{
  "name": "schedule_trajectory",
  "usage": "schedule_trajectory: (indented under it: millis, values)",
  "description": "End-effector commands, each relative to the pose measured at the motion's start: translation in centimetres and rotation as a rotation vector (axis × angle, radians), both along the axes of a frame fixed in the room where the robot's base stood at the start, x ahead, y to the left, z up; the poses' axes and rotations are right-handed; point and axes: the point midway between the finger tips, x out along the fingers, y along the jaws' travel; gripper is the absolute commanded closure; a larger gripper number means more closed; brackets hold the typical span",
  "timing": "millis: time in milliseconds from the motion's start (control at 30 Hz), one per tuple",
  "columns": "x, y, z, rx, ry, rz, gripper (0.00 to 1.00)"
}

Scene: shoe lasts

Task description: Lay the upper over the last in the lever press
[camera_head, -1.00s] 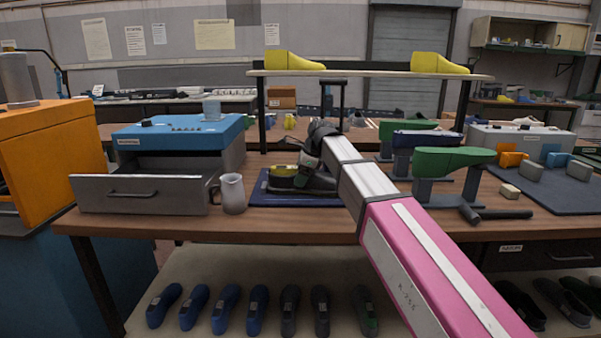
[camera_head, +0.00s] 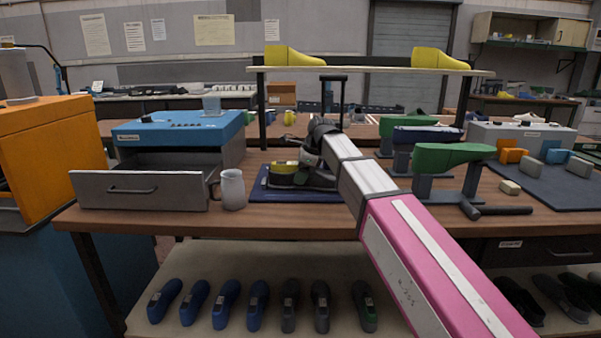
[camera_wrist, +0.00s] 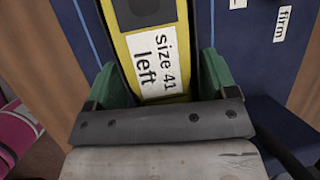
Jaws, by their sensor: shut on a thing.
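The lever press has a dark blue base (camera_head: 258,192) on the bench and a black upright with a crossbar handle (camera_head: 333,79) behind. In the wrist view the yellow last (camera_wrist: 135,50) carries a white label reading "size 41 left". My gripper (camera_head: 300,165) is low over the base. The arm hides part of the press, and the upper's exact seating is unclear.
A grey jug (camera_head: 232,189) and an open drawer (camera_head: 138,191) stand left of the press. Green lasts on stands (camera_head: 452,157) and a dark bar (camera_head: 505,210) are close to the right. A raised shelf (camera_head: 370,72) with yellow lasts spans behind.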

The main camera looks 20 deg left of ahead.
Motion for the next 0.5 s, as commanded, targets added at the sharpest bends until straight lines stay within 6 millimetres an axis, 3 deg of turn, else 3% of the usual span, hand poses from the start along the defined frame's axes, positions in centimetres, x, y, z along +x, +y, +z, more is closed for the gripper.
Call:
schedule_trajectory:
  millis: [500]
  values:
    - [0.00,0.00,-0.52,0.000,0.000,0.000,0.47]
